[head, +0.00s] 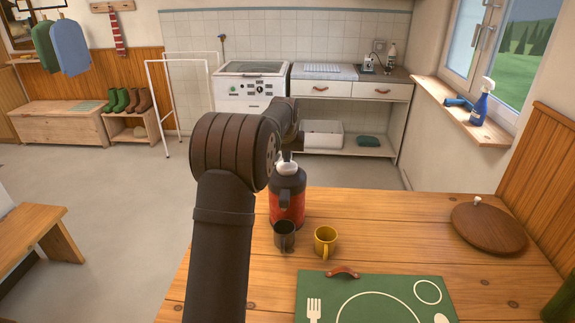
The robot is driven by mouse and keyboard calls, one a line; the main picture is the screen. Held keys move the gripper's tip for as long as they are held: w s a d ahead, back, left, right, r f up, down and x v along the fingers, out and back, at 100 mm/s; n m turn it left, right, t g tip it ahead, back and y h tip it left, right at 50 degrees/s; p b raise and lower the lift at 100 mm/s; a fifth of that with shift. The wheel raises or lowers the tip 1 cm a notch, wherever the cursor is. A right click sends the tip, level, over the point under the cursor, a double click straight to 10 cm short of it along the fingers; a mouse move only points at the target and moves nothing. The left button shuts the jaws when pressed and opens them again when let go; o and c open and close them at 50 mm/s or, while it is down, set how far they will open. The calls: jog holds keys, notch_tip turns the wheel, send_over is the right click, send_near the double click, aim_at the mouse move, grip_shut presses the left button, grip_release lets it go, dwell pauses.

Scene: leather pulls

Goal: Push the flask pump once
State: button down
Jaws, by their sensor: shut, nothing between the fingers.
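The flask (289,208) stands upright on the wooden table. It has a red body, a black top and a black handle on the near side. Its pale pump top (287,167) shows at the upper end. My gripper (288,154) points down right above the pump top, small and dark and partly hidden behind my arm. It is shut and holds nothing. I cannot tell whether its tips touch the pump or hover just over it.
A green placemat (375,300) with a leather pull (342,272) lies nearer. A round wooden lid (489,229) lies at the right. The table between is clear.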

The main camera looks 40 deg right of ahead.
jog(key=shift+f, duration=1.2)
jog(key=shift+r, duration=1.6)
jog(key=shift+r, duration=2.5)
